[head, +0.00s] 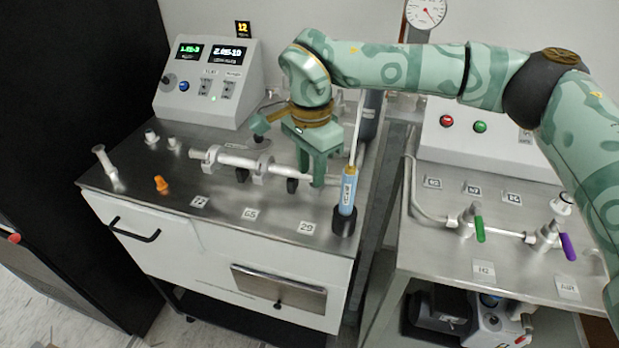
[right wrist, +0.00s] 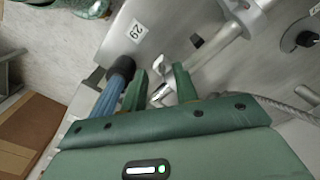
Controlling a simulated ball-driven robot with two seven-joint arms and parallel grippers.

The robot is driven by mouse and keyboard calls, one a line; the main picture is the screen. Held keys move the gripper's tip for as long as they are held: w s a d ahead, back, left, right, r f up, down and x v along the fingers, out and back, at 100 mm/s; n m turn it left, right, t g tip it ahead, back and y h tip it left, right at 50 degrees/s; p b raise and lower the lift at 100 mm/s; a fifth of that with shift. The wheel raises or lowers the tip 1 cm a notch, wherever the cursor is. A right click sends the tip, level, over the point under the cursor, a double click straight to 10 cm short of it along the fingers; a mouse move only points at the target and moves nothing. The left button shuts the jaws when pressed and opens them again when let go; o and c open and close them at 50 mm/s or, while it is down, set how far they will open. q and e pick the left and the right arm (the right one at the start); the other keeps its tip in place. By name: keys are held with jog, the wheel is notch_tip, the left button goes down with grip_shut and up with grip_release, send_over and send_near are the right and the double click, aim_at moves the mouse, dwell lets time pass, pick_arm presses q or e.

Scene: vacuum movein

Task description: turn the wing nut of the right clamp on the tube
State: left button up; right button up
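Dark knob-like parts sit below the tube, one (head: 292,186) close to the gripper's left finger; I cannot tell for sure which is the wing nut. My right gripper (head: 312,178) points down over the tube's right end, fingers apart. In the right wrist view the gripper (right wrist: 160,85) is open, with a small metal end between its fingertips and the tube (right wrist: 215,50) running up right. My left gripper is out of view.
A blue cylinder (head: 348,190) with a thin rod stands in a black holder just right of the gripper. A control box (head: 209,80) stands behind. A second bench with valves (head: 478,228) is at right.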

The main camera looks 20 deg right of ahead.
notch_tip(320, 180, down, 2)
jog(key=shift+w, duration=0.1)
jog(key=shift+f, duration=0.15)
jog(key=shift+c, duration=0.3)
grip_shut()
jog(key=shift+r, duration=0.2)
jog(key=m+p, duration=0.4)
jog(key=shift+w+r+p, duration=0.1)
jog(key=shift+r+p, duration=0.2)
jog(key=shift+r, duration=0.05)
jog(key=shift+w+f+m+p, duration=0.15)
jog(key=shift+f+m+p, duration=0.25)
jog(key=shift+m, duration=0.4)
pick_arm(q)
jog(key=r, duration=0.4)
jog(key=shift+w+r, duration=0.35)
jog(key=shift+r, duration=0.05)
